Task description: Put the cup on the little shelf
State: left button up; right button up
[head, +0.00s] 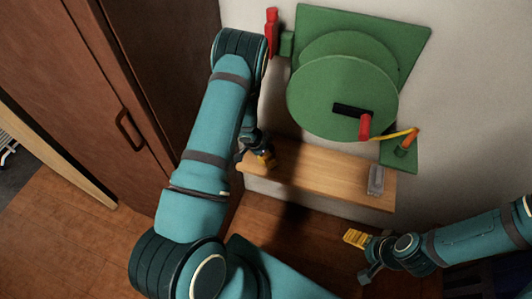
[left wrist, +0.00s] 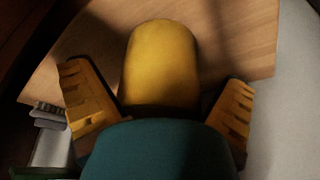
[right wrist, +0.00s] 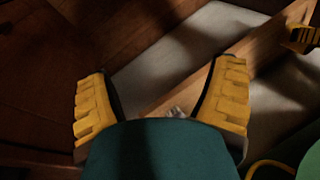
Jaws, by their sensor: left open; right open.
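A smooth yellow rounded object, which looks like the cup (left wrist: 160,65), sits between the fingers of my left gripper (left wrist: 160,105) in the left wrist view. Both fingers are open, with gaps on either side of it. The wooden little shelf (head: 315,170) on the wall lies behind it and appears to be under it; exact contact is hidden. In the head view my left gripper (head: 259,156) is at the shelf's left end, and the cup is hard to make out there. My right gripper (head: 362,255) is open and empty, below and in front of the shelf's right end.
A clear, glass-like object (head: 375,181) is at the shelf's right end. A green disc device (head: 345,85) with red handles and a yellow cord hangs above the shelf. A brown cabinet (head: 110,90) stands at the left. The shelf's middle is clear.

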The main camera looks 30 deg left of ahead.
pick_arm(q)
jog(key=shift+a+r, duration=0.1)
jog(key=shift+r, duration=0.45)
jog(key=p+v, duration=0.4)
jog(key=v, duration=0.7)
jog(key=s+d+n+g, duration=0.1)
jog(key=s+d+n, duration=0.3)
jog(key=d, duration=0.8)
jog(key=s+d+r+n+g+h, duration=0.1)
jog(key=s+d+n, duration=0.3)
jog(key=s+d, duration=0.5)
jog(key=d, duration=0.3)
jog(key=shift+s+r+h, duration=0.2)
jog(key=shift+r+h, duration=0.05)
jog(key=shift+h, duration=0.05)
